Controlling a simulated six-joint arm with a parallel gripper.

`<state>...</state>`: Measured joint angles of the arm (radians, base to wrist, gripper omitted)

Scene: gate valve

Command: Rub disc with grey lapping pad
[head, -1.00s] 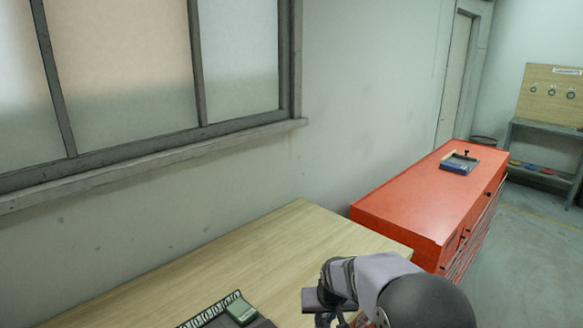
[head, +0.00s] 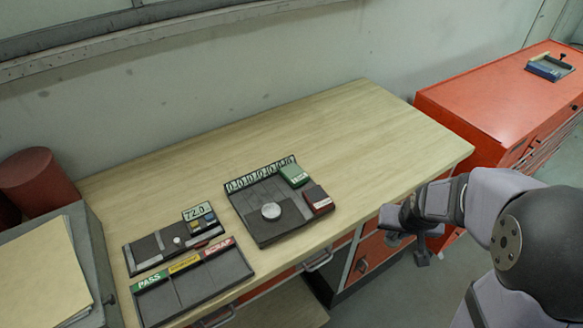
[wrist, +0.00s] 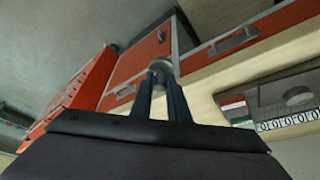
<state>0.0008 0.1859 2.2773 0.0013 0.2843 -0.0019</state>
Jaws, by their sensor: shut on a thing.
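The disc (head: 271,211), pale grey and round, lies flat in a dark tray (head: 245,203) on the bench. A green-topped block (head: 293,174) and a dark red block (head: 318,199) sit at the tray's right side. My gripper (head: 420,248) is off the bench's front right edge, well to the right of the tray. In the wrist view its two dark fingers (wrist: 164,80) are shut on a small grey thing (wrist: 161,67) at their tips. The fingers partly hide it, so I cannot tell if it is the grey lapping pad.
A gauge tray (head: 150,250) reading 72.0 and a PASS to SCRAP sorting tray (head: 192,287) lie to the left. A grey box with papers (head: 45,270) and a red-brown cylinder (head: 38,180) stand far left. An orange cabinet (head: 480,100) stands right. The bench's back right is clear.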

